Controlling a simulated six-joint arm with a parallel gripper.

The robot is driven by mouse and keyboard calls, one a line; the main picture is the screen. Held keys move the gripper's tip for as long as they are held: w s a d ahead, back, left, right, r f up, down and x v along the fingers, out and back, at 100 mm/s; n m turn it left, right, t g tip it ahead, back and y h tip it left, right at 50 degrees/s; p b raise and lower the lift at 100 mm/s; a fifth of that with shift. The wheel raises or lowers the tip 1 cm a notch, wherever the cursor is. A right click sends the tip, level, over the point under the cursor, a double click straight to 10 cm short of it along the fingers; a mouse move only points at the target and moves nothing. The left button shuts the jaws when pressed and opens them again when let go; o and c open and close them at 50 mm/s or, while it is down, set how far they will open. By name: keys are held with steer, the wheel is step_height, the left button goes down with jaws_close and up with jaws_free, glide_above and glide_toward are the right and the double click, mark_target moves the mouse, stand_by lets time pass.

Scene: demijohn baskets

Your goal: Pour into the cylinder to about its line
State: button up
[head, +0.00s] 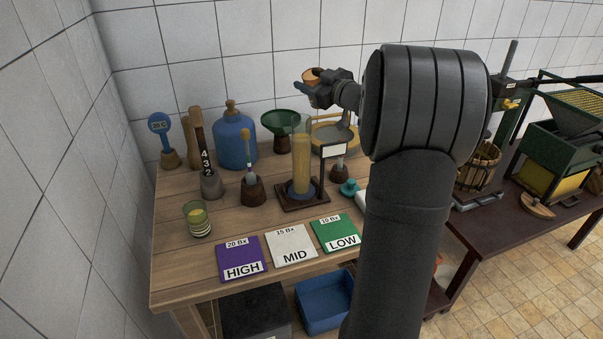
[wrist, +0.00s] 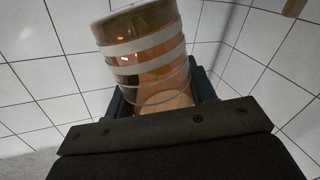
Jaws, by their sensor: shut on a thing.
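My gripper (head: 309,90) is raised above the back of the wooden table and is shut on a banded cup (wrist: 142,48). The cup's brownish-orange rim (head: 312,74) shows at the gripper in the head view. In the wrist view it is clear amber with pale bands and looks tilted; how much liquid it holds I cannot tell. The tall clear cylinder (head: 301,160) stands upright on a dark stand with a blue foot, below my gripper. It holds yellowish liquid through most of its height. I cannot make out its line. No stream shows between cup and cylinder.
Purple HIGH (head: 242,259), white MID (head: 291,246) and green LOW (head: 336,233) cards lie in front. A blue jug (head: 235,140), green funnel (head: 281,125) and hydrometer-like tools crowd the back. My arm hides the table's right side.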

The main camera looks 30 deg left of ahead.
steer(key=shift+w+f+n, duration=0.1)
steer(key=shift+f+n, duration=0.05)
steer(key=shift+n, duration=1.05)
steer(key=shift+f+n, duration=0.15)
steer(key=shift+n, duration=1.05)
stand_by(5.6)
